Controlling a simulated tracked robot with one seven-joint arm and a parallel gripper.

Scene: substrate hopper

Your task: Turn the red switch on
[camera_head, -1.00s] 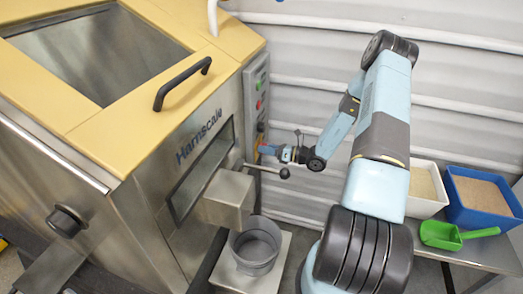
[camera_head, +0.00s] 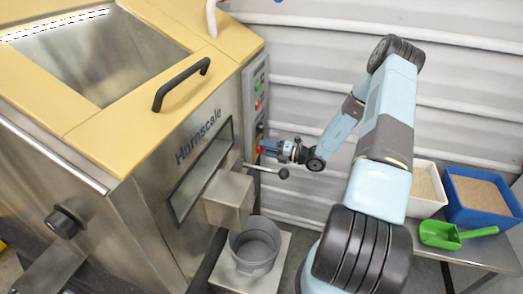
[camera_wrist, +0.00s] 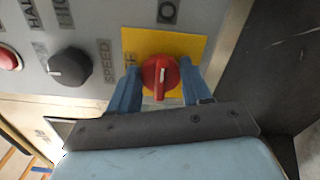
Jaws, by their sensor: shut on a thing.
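The red switch (camera_wrist: 160,77) is a round rotary knob on a yellow plate (camera_wrist: 185,44) on the grey control panel. In the wrist view its white mark runs nearly straight up and down the picture. My gripper (camera_wrist: 157,90) has its two blue fingers on either side of the knob, shut on it. In the head view my gripper (camera_head: 268,149) is at the lower part of the panel, and the switch is mostly hidden by it there. Lettering on the plate is partly covered, and an "O" label (camera_wrist: 168,12) shows beyond it.
A black speed knob (camera_wrist: 70,67) and a red button (camera_wrist: 9,60) are close by on the panel. A black-knobbed lever (camera_head: 283,173) sticks out below my gripper. A grey bucket (camera_head: 255,245) stands under the spout. Bins and a green scoop (camera_head: 440,235) are at the right.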

